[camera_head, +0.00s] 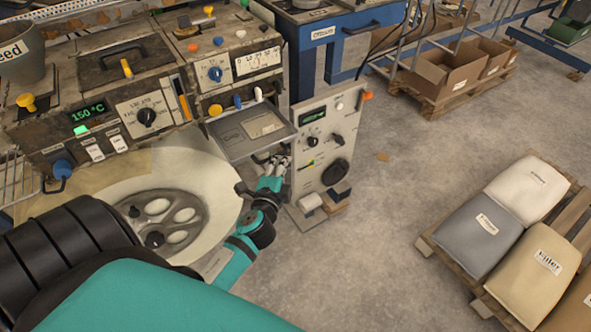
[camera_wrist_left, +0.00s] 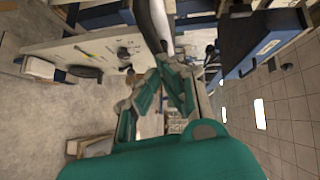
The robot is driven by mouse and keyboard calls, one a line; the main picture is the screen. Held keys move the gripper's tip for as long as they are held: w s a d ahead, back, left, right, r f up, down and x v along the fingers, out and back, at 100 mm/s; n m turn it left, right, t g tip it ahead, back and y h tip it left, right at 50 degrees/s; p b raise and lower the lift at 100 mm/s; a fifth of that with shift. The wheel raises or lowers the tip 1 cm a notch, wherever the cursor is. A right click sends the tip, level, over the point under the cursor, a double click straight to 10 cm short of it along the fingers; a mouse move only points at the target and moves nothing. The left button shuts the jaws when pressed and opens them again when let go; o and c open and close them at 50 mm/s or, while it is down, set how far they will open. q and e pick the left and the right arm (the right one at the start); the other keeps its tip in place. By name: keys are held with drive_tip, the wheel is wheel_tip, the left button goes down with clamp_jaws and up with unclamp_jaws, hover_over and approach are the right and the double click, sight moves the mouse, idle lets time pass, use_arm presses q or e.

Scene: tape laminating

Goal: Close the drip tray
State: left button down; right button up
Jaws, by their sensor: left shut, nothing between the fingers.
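The drip tray (camera_head: 235,145) is a flat grey tray with a paper label on it. In the head view it sticks out from the front of the worn machine, below the dials, so it stands open. My left gripper (camera_head: 279,163) is at the tray's front right corner, just below its front edge. I cannot tell whether it touches the tray. In the left wrist view its fingers (camera_wrist_left: 163,82) are shut with nothing between them, close to a long edge that may be the tray's. My right gripper is in neither view.
A control panel (camera_head: 328,140) with knobs stands close to the right of my left gripper. A large pale roll (camera_head: 225,185) lies below the machine, beside my arm. Cardboard boxes (camera_head: 443,75) and a pallet of sacks (camera_head: 480,222) stand right. The floor between is mostly clear.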

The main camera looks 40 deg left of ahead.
sight(267, 149)
use_arm(q)
drive_tip(key=w+a, duration=0.1)
drive_tip(key=a, duration=0.1)
drive_tip(key=w+a, duration=0.1)
drive_tip(key=a, duration=0.4)
drive_tip(key=shift+w+p, duration=0.3)
drive_tip(key=shift+w, duration=0.1)
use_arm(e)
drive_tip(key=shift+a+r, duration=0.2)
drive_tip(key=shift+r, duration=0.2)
